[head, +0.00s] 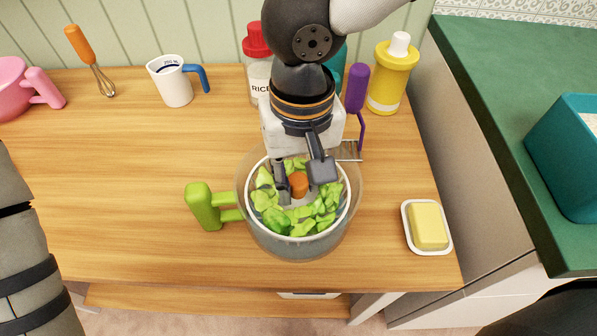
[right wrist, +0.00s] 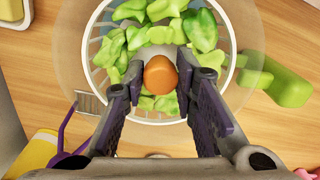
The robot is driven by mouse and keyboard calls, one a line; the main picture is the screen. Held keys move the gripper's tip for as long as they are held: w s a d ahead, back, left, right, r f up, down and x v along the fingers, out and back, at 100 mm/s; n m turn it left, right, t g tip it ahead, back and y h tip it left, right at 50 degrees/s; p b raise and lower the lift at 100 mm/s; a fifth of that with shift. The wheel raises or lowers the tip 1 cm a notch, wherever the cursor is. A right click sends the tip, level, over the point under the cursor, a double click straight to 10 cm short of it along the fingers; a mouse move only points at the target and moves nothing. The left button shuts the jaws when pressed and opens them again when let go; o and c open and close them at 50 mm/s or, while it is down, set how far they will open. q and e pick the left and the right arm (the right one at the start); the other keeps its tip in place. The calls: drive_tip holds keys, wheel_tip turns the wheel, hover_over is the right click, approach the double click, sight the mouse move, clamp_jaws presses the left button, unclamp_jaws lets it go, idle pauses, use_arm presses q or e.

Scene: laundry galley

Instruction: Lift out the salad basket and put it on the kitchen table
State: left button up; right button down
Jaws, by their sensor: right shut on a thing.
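The salad basket (head: 341,212) has a white rim, green leaves around its inside and an orange knob (head: 298,184) at its centre. It sits within a clear bowl (head: 292,249) with a green handle; I cannot tell whether it is raised at all. My right gripper (head: 301,179) reaches down from above and is shut on the orange knob. In the right wrist view the knob (right wrist: 160,74) shows between the fingertips, with the basket rim (right wrist: 99,25) around it. My left gripper is out of view.
A butter dish (head: 428,228) stands right of the bowl. Behind are a measuring cup (head: 174,82), a red-lidded rice jar (head: 256,68), a purple-handled masher (head: 357,90) and a yellow bottle (head: 392,75). The table's left and front-left are clear. A green counter (head: 490,75) adjoins at right.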

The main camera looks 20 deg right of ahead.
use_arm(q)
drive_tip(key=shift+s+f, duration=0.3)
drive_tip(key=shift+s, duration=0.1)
use_arm(e)
drive_tip(key=shift+s+d+f, duration=0.1)
drive_tip(key=shift+s+f, duration=0.1)
drive_tip(key=shift+f, duration=0.45)
drive_tip(key=shift+s+f, duration=0.2)
drive_tip(key=shift+f, duration=0.4)
drive_tip(key=c, duration=1.2)
unclamp_jaws()
drive_tip(key=shift+w, duration=0.25)
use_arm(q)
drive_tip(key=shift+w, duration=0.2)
use_arm(e)
drive_tip(key=shift+r, duration=0.1)
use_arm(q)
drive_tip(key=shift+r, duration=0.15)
use_arm(e)
drive_tip(key=shift+r, duration=0.25)
drive_tip(key=o, duration=0.8)
drive_tip(key=shift+w, duration=0.15)
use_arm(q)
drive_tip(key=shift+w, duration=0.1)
use_arm(e)
drive_tip(key=shift+r, duration=0.15)
